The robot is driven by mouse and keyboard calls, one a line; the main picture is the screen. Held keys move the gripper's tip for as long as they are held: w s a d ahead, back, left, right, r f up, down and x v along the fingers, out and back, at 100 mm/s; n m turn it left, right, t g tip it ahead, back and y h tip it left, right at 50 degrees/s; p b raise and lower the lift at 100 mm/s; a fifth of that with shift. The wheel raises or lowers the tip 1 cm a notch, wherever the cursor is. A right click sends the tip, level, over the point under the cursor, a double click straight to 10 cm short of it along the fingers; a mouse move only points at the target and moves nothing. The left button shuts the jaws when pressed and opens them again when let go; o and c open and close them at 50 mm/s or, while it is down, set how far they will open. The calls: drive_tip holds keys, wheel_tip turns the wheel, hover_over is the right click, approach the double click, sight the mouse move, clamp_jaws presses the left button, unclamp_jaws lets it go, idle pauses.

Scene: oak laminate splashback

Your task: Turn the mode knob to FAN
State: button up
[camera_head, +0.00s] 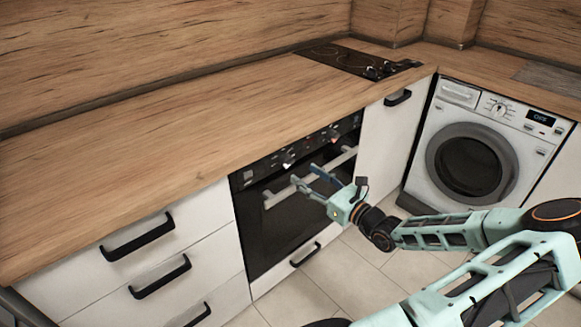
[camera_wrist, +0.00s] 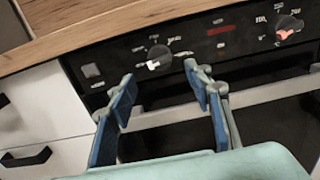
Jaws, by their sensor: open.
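The oven's black control panel (camera_wrist: 118,70) carries two knobs. The left knob (camera_wrist: 158,57) has small labels around it, too blurred to read for sure, and a white mark at its lower left; it also shows in the head view (camera_head: 288,160). I take it for the mode knob. The right knob (camera_wrist: 288,30) has numbers around it and also shows in the head view (camera_head: 333,134). My gripper (camera_head: 304,174) is open and empty in front of the oven. In the wrist view my gripper (camera_wrist: 160,76) has its fingertips apart, just below the left knob and to either side of it.
The oven's light bar handle (camera_wrist: 170,115) runs below the panel, behind my fingers. The wooden worktop (camera_head: 150,130) overhangs the panel. White drawers (camera_head: 150,255) with black handles are at the left. A washing machine (camera_head: 430,160) stands at the right, and a hob (camera_head: 345,60) is above.

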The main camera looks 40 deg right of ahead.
sight(291, 164)
drive_tip(key=w, duration=0.7)
drive_tip(key=shift+w+a+b, duration=0.2)
drive_tip(key=shift+a+b, duration=0.1)
drive_tip(key=shift+b, duration=0.1)
drive_tip(key=shift+c, duration=0.7)
drive_tip(key=c, duration=1)
